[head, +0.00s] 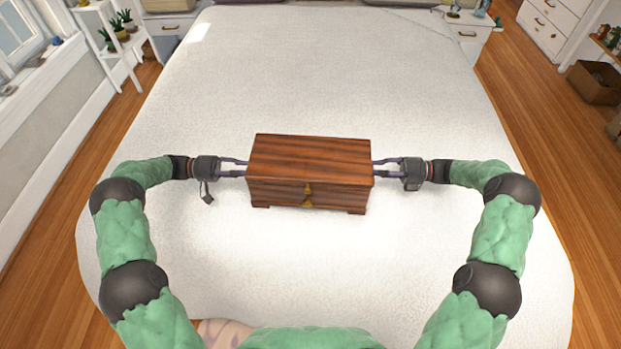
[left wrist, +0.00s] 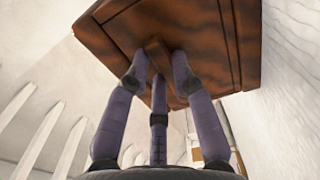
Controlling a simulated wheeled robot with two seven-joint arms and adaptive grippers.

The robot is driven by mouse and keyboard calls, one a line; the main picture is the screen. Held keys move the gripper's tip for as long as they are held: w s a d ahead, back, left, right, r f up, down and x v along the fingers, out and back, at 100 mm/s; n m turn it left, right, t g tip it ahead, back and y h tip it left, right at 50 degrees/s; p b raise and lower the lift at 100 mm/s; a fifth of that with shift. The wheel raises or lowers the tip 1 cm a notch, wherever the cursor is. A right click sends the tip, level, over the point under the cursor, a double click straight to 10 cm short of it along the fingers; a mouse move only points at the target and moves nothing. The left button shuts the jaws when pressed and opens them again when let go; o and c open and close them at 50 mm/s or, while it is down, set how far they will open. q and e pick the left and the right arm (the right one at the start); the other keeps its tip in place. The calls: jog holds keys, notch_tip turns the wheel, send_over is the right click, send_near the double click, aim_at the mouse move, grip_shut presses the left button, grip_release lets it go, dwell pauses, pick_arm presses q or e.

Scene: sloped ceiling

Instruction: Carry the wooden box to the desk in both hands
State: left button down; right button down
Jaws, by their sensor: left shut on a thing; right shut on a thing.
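The wooden box (head: 309,160) is dark striped wood with a brass clasp on its front and short feet. It is in the middle of the head view, over the white bed. My left gripper (head: 245,168) is shut on its left end, and my right gripper (head: 374,169) is shut on its right end. In the left wrist view, the fingers (left wrist: 160,70) close around a wooden handle on the end of the box (left wrist: 205,40). I cannot tell for sure whether the feet touch the bed. The desk is not recognisable in these views.
The white bed (head: 330,75) fills the middle of the view. A white nightstand (head: 467,35) stands at its far right, and a white plant shelf (head: 118,42) by the left window. A brown carton (head: 596,82) is at the right. Wooden floor (head: 528,125) shows along both sides.

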jog(key=shift+r, duration=0.1)
jog(key=shift+w+r, duration=0.1)
jog(key=shift+r, duration=0.05)
jog(key=shift+r+p, duration=2.35)
jog(key=shift+p, duration=0.2)
jog(key=shift+a, duration=0.1)
